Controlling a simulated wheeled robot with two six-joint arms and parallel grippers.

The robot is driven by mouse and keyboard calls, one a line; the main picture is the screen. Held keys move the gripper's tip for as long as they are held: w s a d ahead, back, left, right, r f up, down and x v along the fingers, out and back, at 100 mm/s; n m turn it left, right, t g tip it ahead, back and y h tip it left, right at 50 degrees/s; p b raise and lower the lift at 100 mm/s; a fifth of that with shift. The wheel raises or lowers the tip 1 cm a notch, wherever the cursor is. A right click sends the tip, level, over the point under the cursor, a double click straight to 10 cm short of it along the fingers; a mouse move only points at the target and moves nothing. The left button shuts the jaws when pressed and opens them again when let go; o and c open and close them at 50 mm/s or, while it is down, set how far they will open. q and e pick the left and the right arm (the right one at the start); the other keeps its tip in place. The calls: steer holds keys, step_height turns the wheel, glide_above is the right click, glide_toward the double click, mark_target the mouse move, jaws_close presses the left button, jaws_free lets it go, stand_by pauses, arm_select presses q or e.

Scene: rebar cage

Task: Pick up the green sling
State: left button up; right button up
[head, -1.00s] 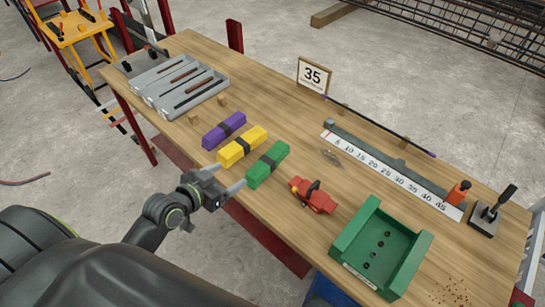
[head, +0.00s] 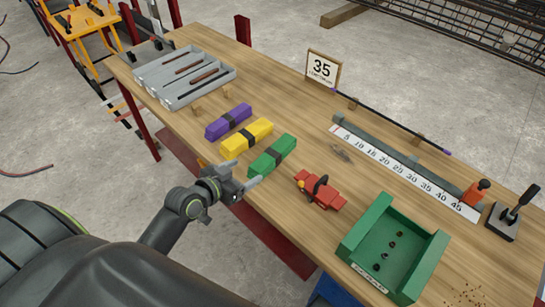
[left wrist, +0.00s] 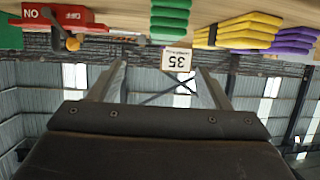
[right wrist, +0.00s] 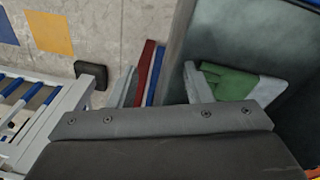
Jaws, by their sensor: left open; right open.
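The green sling (head: 273,155) is a folded bundle with a dark band, lying on the wooden table near its front edge. It also shows upside down at the top of the left wrist view (left wrist: 178,22). My left gripper (head: 241,174) is open and empty at the table's front edge, just in front of the green sling and apart from it. Its two fingers show spread in the left wrist view (left wrist: 162,84). My right gripper (right wrist: 160,88) shows only in the right wrist view, open, away from the slings.
A yellow sling (head: 246,136) and a purple sling (head: 228,121) lie left of the green one. A grey tray (head: 184,76), number sign (head: 322,69) and ruler (head: 405,172) are farther off.

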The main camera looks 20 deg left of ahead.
arm_select(q)
steer(key=p, duration=0.1)
glide_toward(271, 154)
steer(key=x, duration=0.4)
steer(key=shift+d+f, duration=0.15)
steer(key=shift+d, duration=0.2)
steer(key=shift+w, duration=0.55)
steer(key=shift+a+p+x, duration=0.2)
steer(key=shift+p+x, duration=0.25)
steer(key=shift+x, duration=1.6)
steer(key=c, duration=1.4)
